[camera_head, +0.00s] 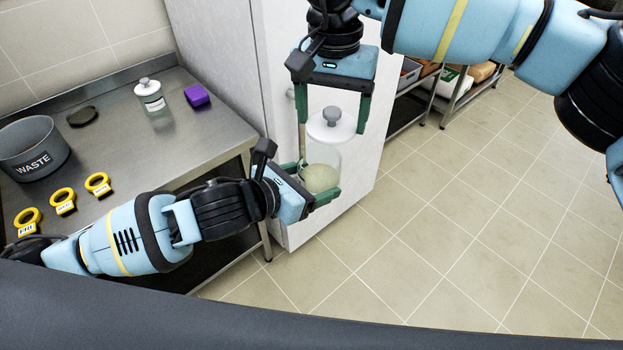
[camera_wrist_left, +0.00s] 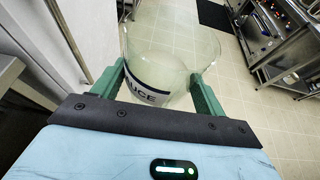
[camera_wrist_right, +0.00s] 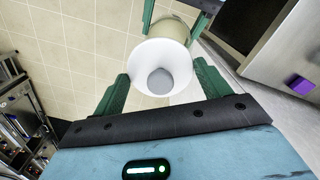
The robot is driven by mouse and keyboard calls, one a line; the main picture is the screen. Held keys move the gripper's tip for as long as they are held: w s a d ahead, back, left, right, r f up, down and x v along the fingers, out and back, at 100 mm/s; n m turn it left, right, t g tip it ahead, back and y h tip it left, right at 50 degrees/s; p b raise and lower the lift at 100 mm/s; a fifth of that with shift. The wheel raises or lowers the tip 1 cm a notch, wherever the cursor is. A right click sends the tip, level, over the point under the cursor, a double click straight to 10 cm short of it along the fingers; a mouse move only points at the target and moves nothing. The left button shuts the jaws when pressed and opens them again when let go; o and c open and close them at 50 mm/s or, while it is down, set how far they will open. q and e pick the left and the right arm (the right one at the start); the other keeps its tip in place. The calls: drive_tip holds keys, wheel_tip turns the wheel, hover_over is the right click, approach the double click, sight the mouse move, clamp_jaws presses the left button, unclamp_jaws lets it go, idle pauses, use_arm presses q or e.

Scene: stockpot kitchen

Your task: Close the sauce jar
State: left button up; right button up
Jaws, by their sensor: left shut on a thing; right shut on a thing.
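The sauce jar (camera_head: 322,172) is clear glass with a pale content low inside. My left gripper (camera_head: 318,181) is shut around its body and holds it in the air beside a white cabinet. In the left wrist view the jar (camera_wrist_left: 165,75) shows a label with the letters "UCE". A white round lid (camera_head: 331,127) with a grey knob is between the fingers of my right gripper (camera_head: 333,120), which is shut on it. The lid is above the jar, and it covers part of it in the right wrist view (camera_wrist_right: 150,58). I cannot tell whether lid and rim touch.
A steel counter (camera_head: 205,145) at left holds a grey WASTE bin (camera_head: 30,150), several yellow labelled rings (camera_head: 63,201), a dark disc (camera_head: 82,117), another lidded jar (camera_head: 150,95) and a purple block (camera_head: 197,95). The white cabinet (camera_head: 275,50) stands close behind my grippers. Floor at right is clear.

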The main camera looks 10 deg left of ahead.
sight(321, 127)
drive_tip(key=shift+s+a+r, duration=0.3)
drive_tip(key=shift+a+r, duration=0.15)
drive_tip(key=shift+a, duration=0.35)
drive_tip(key=shift+f, duration=0.15)
drive_tip(key=shift+f, duration=1.85)
drive_tip(key=shift+f, duration=0.85)
drive_tip(key=shift+f, duration=0.65)
drive_tip(key=o, duration=1.1)
